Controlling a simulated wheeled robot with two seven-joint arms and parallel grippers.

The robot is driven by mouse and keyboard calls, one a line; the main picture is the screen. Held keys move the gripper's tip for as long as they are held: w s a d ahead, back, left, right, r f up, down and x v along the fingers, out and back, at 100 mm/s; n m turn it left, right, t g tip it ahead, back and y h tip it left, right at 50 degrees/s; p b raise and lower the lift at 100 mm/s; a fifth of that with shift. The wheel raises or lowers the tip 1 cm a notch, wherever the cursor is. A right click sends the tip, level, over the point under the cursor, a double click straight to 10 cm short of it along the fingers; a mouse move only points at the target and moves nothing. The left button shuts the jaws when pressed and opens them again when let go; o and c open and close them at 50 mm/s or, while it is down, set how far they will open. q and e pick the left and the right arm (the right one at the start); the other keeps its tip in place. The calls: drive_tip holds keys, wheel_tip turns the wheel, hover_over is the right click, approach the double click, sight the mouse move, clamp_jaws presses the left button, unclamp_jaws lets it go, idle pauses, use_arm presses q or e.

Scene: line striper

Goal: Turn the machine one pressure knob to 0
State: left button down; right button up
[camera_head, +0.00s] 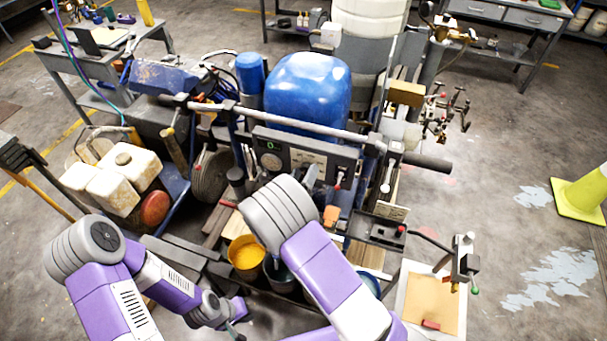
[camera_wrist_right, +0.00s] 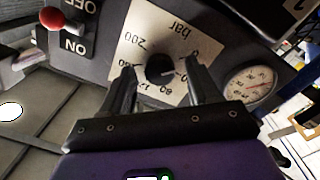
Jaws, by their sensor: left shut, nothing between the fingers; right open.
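The machine's control panel (camera_head: 347,160) carries a pale dial plate (camera_head: 308,158), which also shows upside down in the right wrist view (camera_wrist_right: 140,45), marked "bar" with numbers including 0 and 200. The round black pressure knob (camera_wrist_right: 160,68) sits on this plate; I cannot clearly read where it points. My right gripper (camera_wrist_right: 160,72) is open, with one finger on each side of the knob; contact is not clear. In the head view, its wrist largely hides the gripper. My left gripper (camera_head: 238,309) is shut and empty, low and away from the panel.
A round gauge (camera_wrist_right: 250,85) and a red-tipped ON/OFF switch (camera_wrist_right: 52,18) flank the dial plate. A long handlebar (camera_head: 290,118) crosses above the panel, in front of a blue tank (camera_head: 308,90). A yellow paint bucket (camera_head: 246,256) stands below.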

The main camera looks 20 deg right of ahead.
drive_tip(key=v, duration=0.7)
drive_tip(key=shift+s, duration=0.15)
drive_tip(key=shift+a, duration=0.15)
